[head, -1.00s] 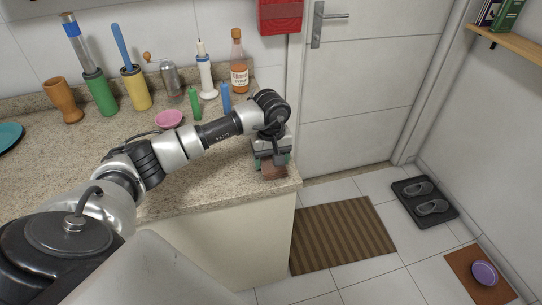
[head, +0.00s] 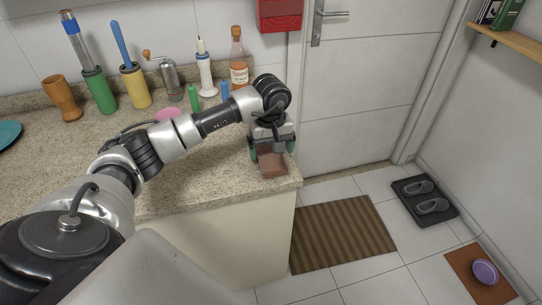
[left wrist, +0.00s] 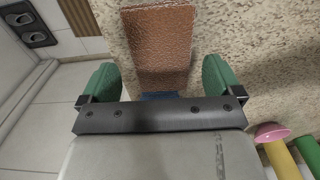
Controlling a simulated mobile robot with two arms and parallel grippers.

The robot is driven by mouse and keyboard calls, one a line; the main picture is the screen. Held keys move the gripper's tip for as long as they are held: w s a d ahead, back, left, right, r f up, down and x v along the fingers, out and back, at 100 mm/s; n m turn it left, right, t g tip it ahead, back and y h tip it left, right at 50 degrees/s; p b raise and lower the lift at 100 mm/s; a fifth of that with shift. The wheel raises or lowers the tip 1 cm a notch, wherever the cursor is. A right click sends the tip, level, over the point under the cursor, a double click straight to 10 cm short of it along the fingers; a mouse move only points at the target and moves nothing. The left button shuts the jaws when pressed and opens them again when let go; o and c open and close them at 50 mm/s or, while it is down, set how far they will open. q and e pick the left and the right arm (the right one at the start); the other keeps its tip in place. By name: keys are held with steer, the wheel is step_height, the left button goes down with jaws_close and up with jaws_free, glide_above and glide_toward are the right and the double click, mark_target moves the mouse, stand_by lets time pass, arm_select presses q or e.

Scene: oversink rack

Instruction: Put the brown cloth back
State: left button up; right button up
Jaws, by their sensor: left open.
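The brown cloth (head: 273,168), a flat, textured rectangle, lies on the stone counter near its right front corner. It also shows at the top of the left wrist view (left wrist: 158,45). My left gripper (head: 271,150) is over the counter just behind the cloth in the head view. Its green fingers are open and apart, with nothing held between them. In the left wrist view (left wrist: 159,75) the cloth's near end reaches between the fingertips, and a small blue thing shows just below that end. My right gripper is not in view.
Behind my arm stand a bottle (head: 239,62), a grinder (head: 168,75), green (head: 98,92) and yellow (head: 135,87) holders and a wooden cup (head: 63,99). The counter edge drops to a floor with a striped mat (head: 340,238).

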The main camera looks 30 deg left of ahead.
mark_target(271, 156)
arm_select(q)
step_height(271, 156, up, 9)
steer(key=b, duration=0.1)
stand_by(0.6)
